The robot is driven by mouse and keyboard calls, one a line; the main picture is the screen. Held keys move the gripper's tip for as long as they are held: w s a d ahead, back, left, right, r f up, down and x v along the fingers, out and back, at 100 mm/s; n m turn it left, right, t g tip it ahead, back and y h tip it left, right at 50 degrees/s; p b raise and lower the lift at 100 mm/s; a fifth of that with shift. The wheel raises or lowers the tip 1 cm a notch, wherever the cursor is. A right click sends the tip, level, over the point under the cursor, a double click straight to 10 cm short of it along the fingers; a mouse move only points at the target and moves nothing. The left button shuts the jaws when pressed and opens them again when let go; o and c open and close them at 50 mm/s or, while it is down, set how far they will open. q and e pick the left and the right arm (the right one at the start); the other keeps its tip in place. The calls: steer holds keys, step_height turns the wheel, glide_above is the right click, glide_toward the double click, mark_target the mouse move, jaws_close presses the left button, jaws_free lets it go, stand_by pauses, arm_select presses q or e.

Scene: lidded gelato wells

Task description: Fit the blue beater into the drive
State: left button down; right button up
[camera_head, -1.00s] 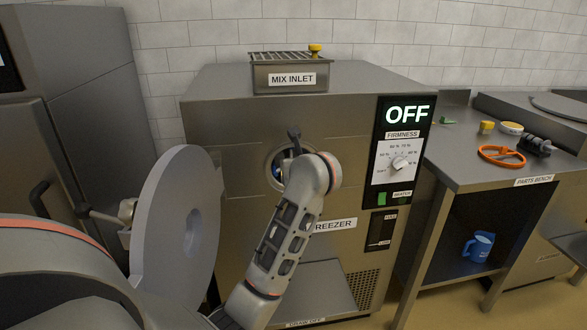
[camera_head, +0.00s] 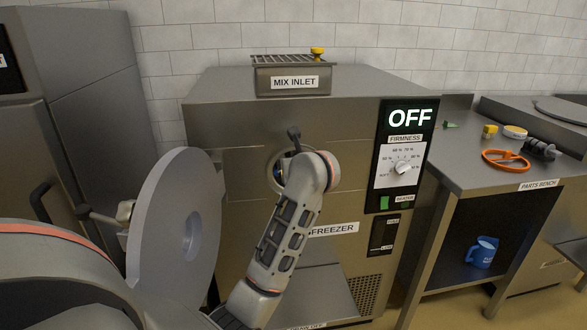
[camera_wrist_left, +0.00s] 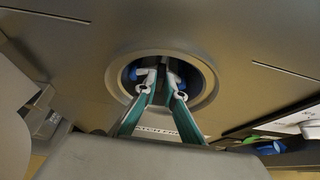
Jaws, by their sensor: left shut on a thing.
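The freezer (camera_head: 240,115) has a round opening in its front, the drive bore (camera_wrist_left: 208,85). My left arm reaches up to this bore in the head view, and its wrist hides most of the bore. In the left wrist view my left gripper (camera_wrist_left: 161,78) has its fingertips inside the bore, close together. Blue parts of the beater (camera_wrist_left: 138,72) show on both sides of the fingertips, inside the rim. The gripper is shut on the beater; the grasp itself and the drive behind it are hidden. My right gripper is not in view.
A large grey round door (camera_head: 205,190) stands open left of the bore. The display reads OFF above a firmness dial (camera_head: 402,167). The parts bench (camera_head: 470,172) on the right holds an orange ring (camera_head: 505,159) and small parts, with a blue jug (camera_head: 482,252) below.

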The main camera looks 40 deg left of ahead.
arm_select(q)
steer(key=c, duration=2)
jaws_free()
steer(key=shift+a+f, duration=0.1)
steer(key=shift+f, duration=0.2)
steer(key=shift+c, duration=0.2)
steer(key=shift+f, duration=0.1)
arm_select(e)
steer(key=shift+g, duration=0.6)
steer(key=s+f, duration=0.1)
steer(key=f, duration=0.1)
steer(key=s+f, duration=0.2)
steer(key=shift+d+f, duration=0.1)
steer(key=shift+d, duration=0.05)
arm_select(q)
steer(key=shift+f, duration=0.15)
steer(key=p+v, duration=0.1)
steer(key=v, duration=0.1)
steer(key=p+v, duration=0.2)
steer(key=v, duration=0.1)
steer(key=shift+w+r, duration=0.2)
steer(key=shift+r, duration=0.1)
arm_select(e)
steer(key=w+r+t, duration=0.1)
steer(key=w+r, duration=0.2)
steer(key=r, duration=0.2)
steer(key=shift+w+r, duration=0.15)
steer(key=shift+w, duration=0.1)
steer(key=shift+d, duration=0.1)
